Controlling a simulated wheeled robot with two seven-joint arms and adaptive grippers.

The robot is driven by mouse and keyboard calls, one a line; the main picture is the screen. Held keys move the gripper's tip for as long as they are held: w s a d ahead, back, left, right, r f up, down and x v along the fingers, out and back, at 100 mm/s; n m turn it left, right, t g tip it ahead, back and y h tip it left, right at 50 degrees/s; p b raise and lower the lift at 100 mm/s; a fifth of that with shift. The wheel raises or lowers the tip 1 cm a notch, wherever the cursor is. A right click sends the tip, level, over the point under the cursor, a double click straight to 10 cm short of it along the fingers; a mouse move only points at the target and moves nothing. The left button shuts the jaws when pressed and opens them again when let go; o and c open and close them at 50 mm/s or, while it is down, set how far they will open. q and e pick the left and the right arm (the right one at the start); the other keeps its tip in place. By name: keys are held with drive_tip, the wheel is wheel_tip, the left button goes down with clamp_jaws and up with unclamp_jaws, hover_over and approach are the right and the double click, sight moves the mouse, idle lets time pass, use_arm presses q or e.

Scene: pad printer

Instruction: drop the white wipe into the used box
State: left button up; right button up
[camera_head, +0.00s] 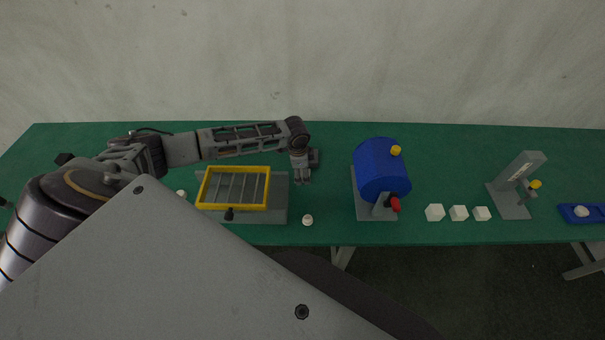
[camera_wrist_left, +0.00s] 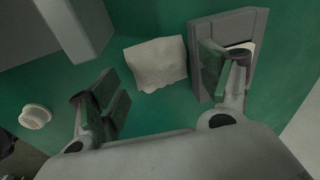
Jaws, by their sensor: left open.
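The white wipe (camera_wrist_left: 157,64) is a crumpled, roughly square piece in the left wrist view. It lies over the green surface, beyond and between my left gripper's fingers, with no finger visibly touching it. My left gripper (camera_wrist_left: 162,88) is open and empty. In the head view, my left gripper (camera_head: 301,180) points down over the table, right of the yellow frame. A small grey box (camera_wrist_left: 258,28), probably the used box, is just right of the wipe, with something white in its opening. One finger partly hides it. A dark grey box (camera_head: 315,157) shows behind the gripper. My right gripper is not in view.
A yellow frame (camera_head: 235,207) on a grey plate stands left of the gripper. A white round knob-like piece (camera_head: 308,220) is near the front edge.

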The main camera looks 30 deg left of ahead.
use_arm(q)
drive_tip(key=c, duration=0.7)
drive_tip(key=shift+s+d, duration=0.1)
drive_tip(key=shift+s, duration=0.1)
drive_tip(key=c, duration=0.4)
drive_tip(key=shift+o, duration=0.2)
drive_tip(key=shift+f, duration=0.15)
wheel_tip(320, 180, up, 10)
drive_tip(key=shift+w+b, duration=0.2)
drive_tip(key=shift+b, duration=0.25)
